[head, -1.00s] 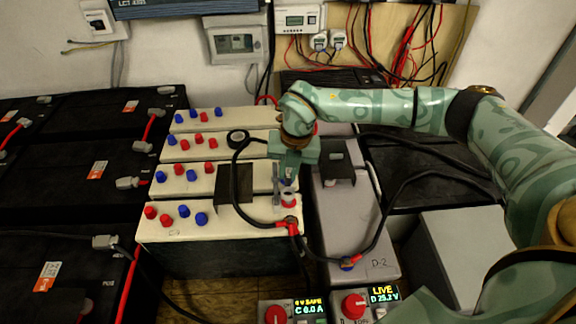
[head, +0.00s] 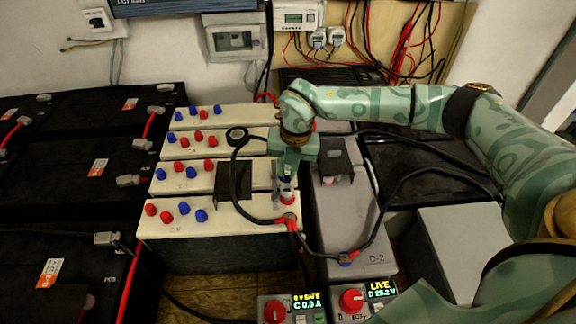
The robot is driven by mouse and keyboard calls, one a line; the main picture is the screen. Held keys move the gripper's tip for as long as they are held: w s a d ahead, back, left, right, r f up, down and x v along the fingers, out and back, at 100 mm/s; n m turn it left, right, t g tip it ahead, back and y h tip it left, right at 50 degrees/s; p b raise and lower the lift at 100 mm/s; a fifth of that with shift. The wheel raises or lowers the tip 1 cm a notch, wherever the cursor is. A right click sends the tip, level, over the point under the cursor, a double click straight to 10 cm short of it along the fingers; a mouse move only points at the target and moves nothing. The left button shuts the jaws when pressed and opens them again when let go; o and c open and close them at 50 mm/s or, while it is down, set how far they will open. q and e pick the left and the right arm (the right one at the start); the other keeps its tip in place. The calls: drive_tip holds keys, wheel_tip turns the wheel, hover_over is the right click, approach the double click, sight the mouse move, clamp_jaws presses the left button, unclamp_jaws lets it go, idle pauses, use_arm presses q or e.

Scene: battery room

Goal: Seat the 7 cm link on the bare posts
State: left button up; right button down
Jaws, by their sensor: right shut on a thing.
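My right gripper (head: 284,184) points down over the right end of the front cream battery row (head: 230,228). It is shut on a small grey metal piece (head: 275,184) that looks like the link, upright between the front two rows. A post with a red base (head: 288,199) stands right at the fingertips. I cannot tell whether the held piece touches it. The gripper hides the row ends behind it, so the other bare post is not clear. My left gripper is not in view.
A black cable (head: 235,190) loops left of the gripper to a red lug (head: 290,217). A grey battery marked D-2 (head: 350,235) stands to the right.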

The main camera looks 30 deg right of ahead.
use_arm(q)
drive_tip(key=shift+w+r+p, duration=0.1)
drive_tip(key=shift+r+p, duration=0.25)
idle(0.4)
use_arm(e)
drive_tip(key=shift+f, duration=0.65)
idle(0.4)
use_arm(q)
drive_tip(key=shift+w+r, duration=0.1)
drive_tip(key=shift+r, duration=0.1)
use_arm(e)
drive_tip(key=shift+f, duration=0.6)
idle(1.0)
drive_tip(key=c, duration=0.9)
unclamp_jaws()
drive_tip(key=shift+c, duration=0.2)
use_arm(q)
drive_tip(key=shift+p, duration=0.3)
use_arm(e)
drive_tip(key=shift+r+p, duration=3.35)
drive_tip(key=shift+r, duration=0.75)
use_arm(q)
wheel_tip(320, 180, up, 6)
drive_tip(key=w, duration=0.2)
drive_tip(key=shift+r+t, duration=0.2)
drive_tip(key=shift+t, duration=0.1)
use_arm(e)
drive_tip(key=shift+f, duration=0.1)
